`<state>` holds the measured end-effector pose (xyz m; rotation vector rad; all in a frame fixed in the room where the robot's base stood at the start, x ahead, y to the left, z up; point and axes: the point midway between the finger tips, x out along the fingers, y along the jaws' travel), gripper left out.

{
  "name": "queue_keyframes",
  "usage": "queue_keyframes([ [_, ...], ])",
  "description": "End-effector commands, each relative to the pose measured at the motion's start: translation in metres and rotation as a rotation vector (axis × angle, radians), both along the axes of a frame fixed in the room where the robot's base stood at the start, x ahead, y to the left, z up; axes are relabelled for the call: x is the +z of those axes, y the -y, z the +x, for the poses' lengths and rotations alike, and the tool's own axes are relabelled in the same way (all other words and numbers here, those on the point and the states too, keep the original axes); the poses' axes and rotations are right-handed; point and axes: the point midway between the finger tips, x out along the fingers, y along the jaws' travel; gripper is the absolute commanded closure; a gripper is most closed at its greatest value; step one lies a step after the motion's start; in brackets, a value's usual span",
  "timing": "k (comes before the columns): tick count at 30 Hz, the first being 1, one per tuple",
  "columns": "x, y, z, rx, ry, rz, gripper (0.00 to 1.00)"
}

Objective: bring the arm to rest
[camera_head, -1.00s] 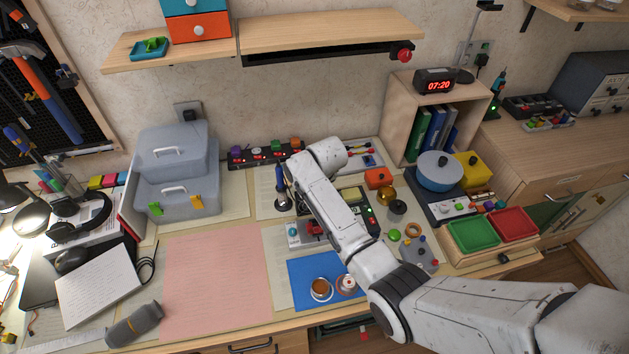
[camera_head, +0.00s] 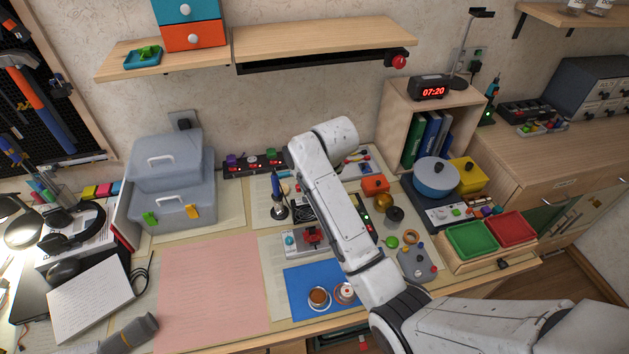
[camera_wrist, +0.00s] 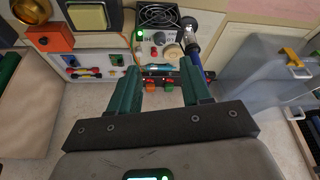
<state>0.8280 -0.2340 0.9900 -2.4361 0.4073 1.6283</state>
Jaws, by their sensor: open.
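My arm (camera_head: 338,205) is white and bent, reaching from the lower right over the right half of the desk. Its far end stands above the back of the desk, near the wall. My gripper (camera_wrist: 160,75) shows in the wrist view with its two dark green fingers apart and nothing between them. Behind the fingers are the power strip (camera_wrist: 160,83) with red switches and the blue soldering iron (camera_wrist: 191,48). In the head view the fingers are hidden behind the arm.
The shelf (camera_head: 325,44) overhangs the back of the desk. A grey toolbox (camera_head: 172,205) stands left and a wooden cubby (camera_head: 396,115) with a clock (camera_head: 432,90) right. Cups (camera_head: 318,298) sit on a blue mat (camera_head: 300,276) near the forearm. The pink sheet (camera_head: 212,290) is clear.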

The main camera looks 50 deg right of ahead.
Motion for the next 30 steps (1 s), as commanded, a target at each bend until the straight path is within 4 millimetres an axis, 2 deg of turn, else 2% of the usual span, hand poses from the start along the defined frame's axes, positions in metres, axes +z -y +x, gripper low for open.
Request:
queue_keyframes([
  [13,0.000,0.000,0.000,0.000,0.000,0.000,0.52],
  [16,-0.020,-0.017,-0.016,0.019,-0.020,0.010,0.52],
  [20,-0.056,-0.055,-0.057,0.063,-0.066,0.029,0.52],
  [24,-0.089,-0.095,-0.117,0.116,-0.125,0.046,0.52],
  [30,-0.117,-0.135,-0.207,0.189,-0.212,0.055,0.52],
])
